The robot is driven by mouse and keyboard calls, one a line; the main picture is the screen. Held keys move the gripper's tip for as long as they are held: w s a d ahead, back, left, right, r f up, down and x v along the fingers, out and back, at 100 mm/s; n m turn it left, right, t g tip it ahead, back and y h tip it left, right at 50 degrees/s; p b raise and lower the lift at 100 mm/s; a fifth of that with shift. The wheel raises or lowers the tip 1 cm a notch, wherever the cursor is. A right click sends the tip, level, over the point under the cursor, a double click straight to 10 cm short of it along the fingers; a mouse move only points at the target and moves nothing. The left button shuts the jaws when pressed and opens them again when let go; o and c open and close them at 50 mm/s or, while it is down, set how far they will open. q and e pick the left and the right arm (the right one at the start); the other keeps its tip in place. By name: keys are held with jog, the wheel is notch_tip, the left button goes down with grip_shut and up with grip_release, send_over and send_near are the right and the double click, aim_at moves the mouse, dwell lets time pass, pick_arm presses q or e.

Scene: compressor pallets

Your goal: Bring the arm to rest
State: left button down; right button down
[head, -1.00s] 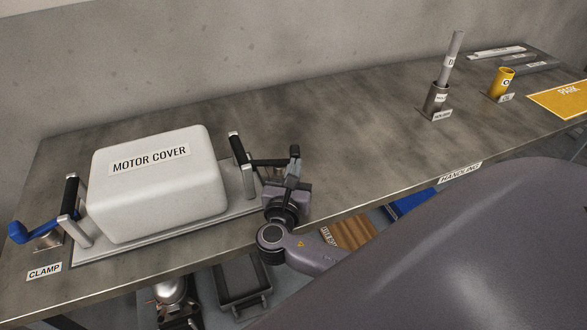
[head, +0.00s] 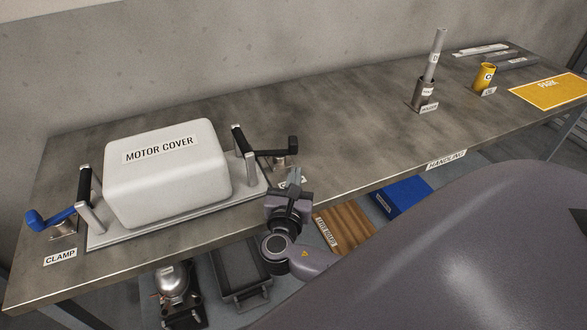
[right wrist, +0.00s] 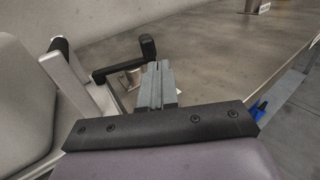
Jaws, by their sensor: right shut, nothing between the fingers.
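My right gripper (head: 292,180) is at the front edge of the bench, just right of the motor cover's base plate. Its fingers are together and empty; they also show in the right wrist view (right wrist: 160,84). The white motor cover (head: 165,170) sits on a plate with a black-topped handle at each end. A black-handled clamp (head: 280,152) stands right behind the fingertips, apart from them as far as I can tell. A blue-handled clamp (head: 50,222) stands at the cover's left. My left gripper is not in view.
The grey bench (head: 340,130) is clear between the black clamp and the holder (head: 424,95) with a grey tube. A yellow cup (head: 487,78) and a yellow PARK mat (head: 550,88) are at far right. Below are a dark tray (head: 240,275), a wooden board (head: 345,227) and a blue item (head: 402,196).

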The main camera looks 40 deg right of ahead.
jog(key=s+d+v, duration=0.1)
jog(key=v, duration=0.6)
jog(key=s+f+m+g+y, duration=0.4)
jog(key=s+m, duration=0.2)
jog(key=m, duration=0.3)
jog(key=s+f+m+g+y, duration=0.35)
jog(key=s+m, duration=0.25)
jog(key=m, duration=0.2)
jog(key=s+a+r+m+g+y, duration=0.1)
jog(key=s+a+r+m+y, duration=0.1)
jog(key=s+a+m+y, duration=0.5)
jog(key=w+f+t, duration=0.6)
jog(key=w+f, duration=0.1)
jog(key=f, duration=0.1)
jog(key=shift+w+a+f+y, duration=0.15)
jog(key=shift+w+a+y, duration=0.1)
jog(key=shift+a+y, duration=0.1)
